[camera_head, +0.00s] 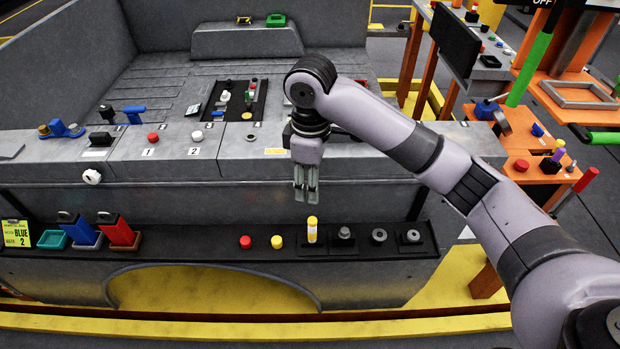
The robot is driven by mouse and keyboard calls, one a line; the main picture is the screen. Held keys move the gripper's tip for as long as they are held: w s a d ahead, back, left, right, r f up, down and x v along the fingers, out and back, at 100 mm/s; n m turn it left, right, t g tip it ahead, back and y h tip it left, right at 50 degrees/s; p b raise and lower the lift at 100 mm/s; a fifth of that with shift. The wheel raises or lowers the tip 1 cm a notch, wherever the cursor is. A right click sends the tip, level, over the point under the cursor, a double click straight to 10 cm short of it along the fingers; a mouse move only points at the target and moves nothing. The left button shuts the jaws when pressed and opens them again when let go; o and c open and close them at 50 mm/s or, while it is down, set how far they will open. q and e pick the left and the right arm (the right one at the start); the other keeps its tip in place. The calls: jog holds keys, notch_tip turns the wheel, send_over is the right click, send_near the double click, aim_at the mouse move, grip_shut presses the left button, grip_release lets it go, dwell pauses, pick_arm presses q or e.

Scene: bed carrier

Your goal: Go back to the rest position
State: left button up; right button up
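My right arm comes in from the right edge and arches over the front of the grey bed carrier (400,192). My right gripper (306,198) points straight down in front of the carrier's sloped face, above the lower shelf. Its two fingers look close together with a narrow gap, and I see nothing held between them. Whether it is fully shut is unclear from this angle. Below it a yellow-and-white cylinder (312,231) stands upright on the shelf, apart from the fingertips. My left gripper is not in view.
The lower shelf (190,241) holds a red button (246,242), a yellow button (277,242), grey round parts and coloured bins. The upper ledge has numbered buttons and a blue lever (133,113). An orange workbench (530,150) with tools stands at the right, behind my arm.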

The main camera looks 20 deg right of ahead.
jog(key=s+a+f+m+t+y, duration=0.25)
jog(key=s+a+f, duration=0.35)
jog(key=s+f, duration=0.6)
jog(key=s+d+f+m+t+h, duration=0.1)
jog(key=s+d+f+m, duration=0.25)
jog(key=s+d, duration=0.25)
jog(key=s+d+f+m+h, duration=0.1)
jog(key=s+d+f+m, duration=0.1)
jog(key=s+d+m, duration=0.35)
notch_tip(320, 180, down, 26)
jog(key=s+n+g, duration=0.1)
jog(key=s+n, duration=0.1)
jog(key=s, duration=0.1)
jog(key=s+d+f, duration=0.1)
jog(key=s+f, duration=0.7)
jog(key=s+d+f+g, duration=0.1)
jog(key=s+d+f, duration=0.1)
jog(key=s+f, duration=0.6)
jog(key=shift+s+d+f, duration=0.25)
jog(key=shift+s+d, duration=0.05)
